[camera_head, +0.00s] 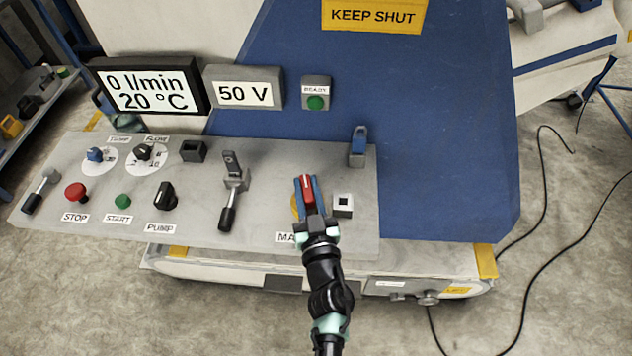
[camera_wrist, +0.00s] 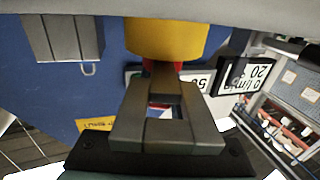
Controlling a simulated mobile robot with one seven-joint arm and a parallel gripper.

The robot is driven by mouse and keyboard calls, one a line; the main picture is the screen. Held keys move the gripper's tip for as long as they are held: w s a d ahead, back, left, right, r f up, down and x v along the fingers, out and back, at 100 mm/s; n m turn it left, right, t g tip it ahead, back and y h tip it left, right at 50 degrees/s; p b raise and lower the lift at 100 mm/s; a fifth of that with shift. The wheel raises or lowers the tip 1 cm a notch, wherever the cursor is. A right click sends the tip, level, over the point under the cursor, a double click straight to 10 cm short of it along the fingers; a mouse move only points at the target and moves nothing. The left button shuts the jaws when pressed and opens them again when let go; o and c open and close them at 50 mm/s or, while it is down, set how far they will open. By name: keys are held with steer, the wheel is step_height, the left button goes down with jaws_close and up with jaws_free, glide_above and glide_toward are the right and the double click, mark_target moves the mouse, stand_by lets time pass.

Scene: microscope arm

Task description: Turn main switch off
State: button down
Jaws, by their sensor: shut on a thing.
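The main switch (camera_head: 307,189) has a red handle on a yellow base (camera_head: 294,208), at the right part of the grey control panel. Its handle points nearly straight up the picture, with a small tilt left. My gripper (camera_head: 308,194) is shut on the red handle, its fingers on either side. In the wrist view, my gripper (camera_wrist: 162,90) reaches the switch below the yellow base (camera_wrist: 165,38); only small bits of red (camera_wrist: 148,65) show past the fingers. My gripper hides most of the label starting "MA".
A black-handled lever (camera_head: 228,215) stands left of the switch. The displays (camera_head: 150,88) read 0 l/min, 20 °C and 50 V (camera_head: 243,94). The READY lamp (camera_head: 316,102) is green.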

steer(key=c, duration=0.7)
jaws_free()
steer(key=v, duration=1.3)
steer(key=shift+a, duration=0.1)
